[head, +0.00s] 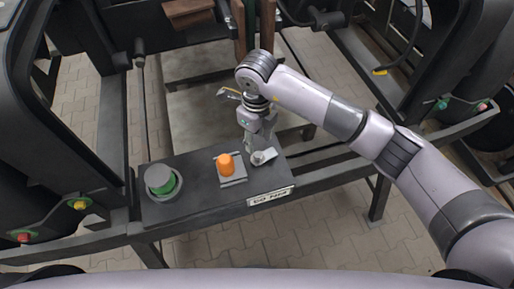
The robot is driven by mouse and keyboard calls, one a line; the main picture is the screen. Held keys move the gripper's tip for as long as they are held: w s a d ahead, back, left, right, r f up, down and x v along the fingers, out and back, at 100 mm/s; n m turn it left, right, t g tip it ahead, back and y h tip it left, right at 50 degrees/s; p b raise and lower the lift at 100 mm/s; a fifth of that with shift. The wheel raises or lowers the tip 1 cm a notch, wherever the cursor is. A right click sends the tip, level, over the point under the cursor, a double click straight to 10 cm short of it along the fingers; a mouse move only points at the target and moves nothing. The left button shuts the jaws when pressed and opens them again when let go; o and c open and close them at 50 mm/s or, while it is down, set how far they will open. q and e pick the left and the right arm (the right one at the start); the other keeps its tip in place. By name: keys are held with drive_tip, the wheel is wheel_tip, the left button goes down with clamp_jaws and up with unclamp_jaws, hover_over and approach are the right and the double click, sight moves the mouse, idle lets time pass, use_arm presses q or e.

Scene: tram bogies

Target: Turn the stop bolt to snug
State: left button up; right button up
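My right gripper (257,148) points down over the right end of a dark bench plate (207,205). Its fingertips are at a small light-grey metal fitting (264,157), which may be the stop bolt with its bracket. The fingers partly cover this fitting, and I cannot tell whether they grip it, touch it or stand just above it. The picture is too small to show a bolt head or how far it is turned. My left gripper is not in view.
On the plate, an orange cylinder (225,164) stands on a grey slotted base (232,181), left of the gripper. A pale label (270,197) is on the front edge. Dark frames rise at both sides.

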sight(256, 154)
wheel_tip(256, 154, down, 8)
drive_tip(key=shift+r+p, duration=0.25)
drive_tip(key=shift+p, duration=0.45)
drive_tip(key=shift+c, duration=0.3)
clamp_jaws()
